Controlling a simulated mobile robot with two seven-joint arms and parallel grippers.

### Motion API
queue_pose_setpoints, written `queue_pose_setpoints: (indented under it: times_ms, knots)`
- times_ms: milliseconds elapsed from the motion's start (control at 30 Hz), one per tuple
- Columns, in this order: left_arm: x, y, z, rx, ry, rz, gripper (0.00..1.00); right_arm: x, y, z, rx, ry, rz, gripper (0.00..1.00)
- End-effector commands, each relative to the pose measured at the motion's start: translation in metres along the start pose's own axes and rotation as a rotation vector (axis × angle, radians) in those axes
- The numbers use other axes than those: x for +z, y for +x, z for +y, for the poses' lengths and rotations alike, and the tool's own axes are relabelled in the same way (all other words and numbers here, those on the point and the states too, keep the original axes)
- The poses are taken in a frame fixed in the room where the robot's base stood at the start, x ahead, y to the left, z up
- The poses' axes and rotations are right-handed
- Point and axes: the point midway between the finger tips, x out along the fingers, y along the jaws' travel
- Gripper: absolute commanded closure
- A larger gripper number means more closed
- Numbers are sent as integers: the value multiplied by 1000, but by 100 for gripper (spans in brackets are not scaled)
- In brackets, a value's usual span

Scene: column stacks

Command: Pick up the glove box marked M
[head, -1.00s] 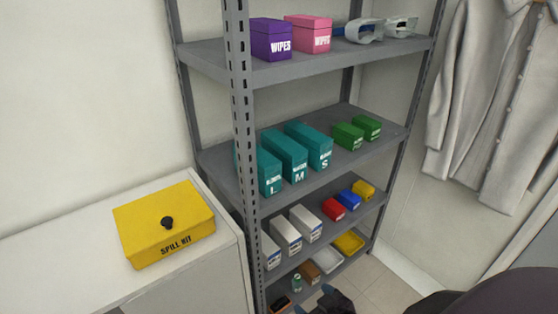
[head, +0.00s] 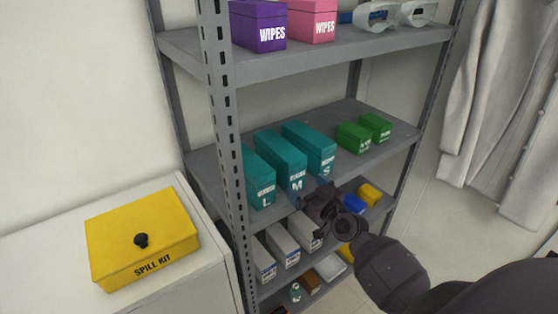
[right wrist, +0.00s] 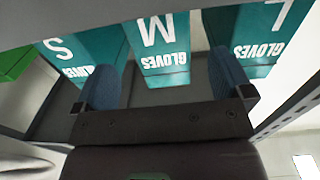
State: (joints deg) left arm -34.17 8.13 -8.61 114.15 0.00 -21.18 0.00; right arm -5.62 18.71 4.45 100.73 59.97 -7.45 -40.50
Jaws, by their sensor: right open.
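The teal glove box marked M (head: 281,158) stands on the middle shelf between the teal box marked L (head: 258,180) and the teal box marked S (head: 309,148). My right gripper (head: 312,195) is just in front of the M and S boxes, near the shelf's front edge. In the right wrist view, the picture is upside down; the M box (right wrist: 160,48) appears between my open, empty fingers (right wrist: 165,82), beyond their tips. The S box (right wrist: 85,48) and L box (right wrist: 248,38) flank it. My left gripper is not in view.
The grey shelf (head: 215,185) has a slotted upright post (head: 222,120) at its front left. Green boxes (head: 363,133) stand right of the glove boxes. White boxes (head: 282,246) are on the shelf below. A yellow spill kit (head: 143,238) sits on a white cabinet at left.

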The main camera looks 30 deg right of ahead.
Motion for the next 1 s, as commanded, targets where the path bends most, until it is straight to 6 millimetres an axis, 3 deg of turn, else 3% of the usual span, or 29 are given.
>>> queue_pose_setpoints:
  times_ms: [100,267,700,1000]
  knots:
    - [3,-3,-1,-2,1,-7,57,0,15,0,1,1,0,2]
    - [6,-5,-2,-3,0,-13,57,0,23,0,1,0,-1,2]
    - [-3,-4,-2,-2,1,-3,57,-4,70,-2,0,1,-1,2]
    - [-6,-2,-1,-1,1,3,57,-4,74,-2,0,0,-1,2]
